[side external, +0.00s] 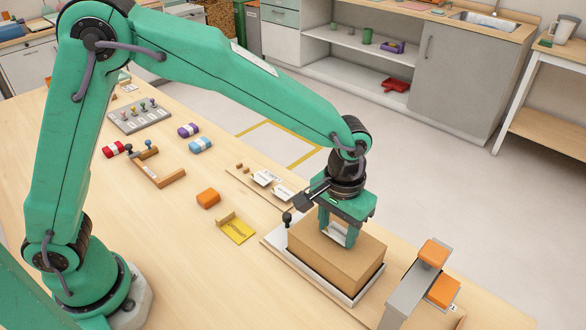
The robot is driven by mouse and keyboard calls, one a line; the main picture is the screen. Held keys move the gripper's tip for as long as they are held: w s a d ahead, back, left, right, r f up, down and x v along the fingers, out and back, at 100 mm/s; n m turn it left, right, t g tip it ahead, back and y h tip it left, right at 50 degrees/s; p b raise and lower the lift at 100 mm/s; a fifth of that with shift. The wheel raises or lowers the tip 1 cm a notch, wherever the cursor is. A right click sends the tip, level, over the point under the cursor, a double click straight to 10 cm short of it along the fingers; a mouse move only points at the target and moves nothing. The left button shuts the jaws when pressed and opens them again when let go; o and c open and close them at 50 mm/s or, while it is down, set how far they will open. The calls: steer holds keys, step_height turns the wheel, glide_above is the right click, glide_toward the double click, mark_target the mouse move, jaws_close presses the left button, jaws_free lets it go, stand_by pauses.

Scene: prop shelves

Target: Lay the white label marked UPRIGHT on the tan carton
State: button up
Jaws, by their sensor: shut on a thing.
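The tan carton (322,262) stands in a shallow white tray (284,252) at the front right of the table. My green gripper (337,240) points down over the carton's top, near its back edge. It is shut on a small white label (336,229), which shows between the fingers. The label's print is too small to read and part of it is hidden by the fingers. I cannot tell whether the label touches the carton top or hangs just above it.
Two more white labels (266,178) lie on a thin board behind the tray. A black knob (287,217) stands at the tray's left corner. A grey stand with orange blocks (433,252) is close on the right. A yellow card (238,230) and orange block (208,198) lie left.

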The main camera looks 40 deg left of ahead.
stand_by(0.3)
steer(key=o, duration=1)
steer(key=shift+r, duration=2.95)
steer(key=shift+r, duration=0.1)
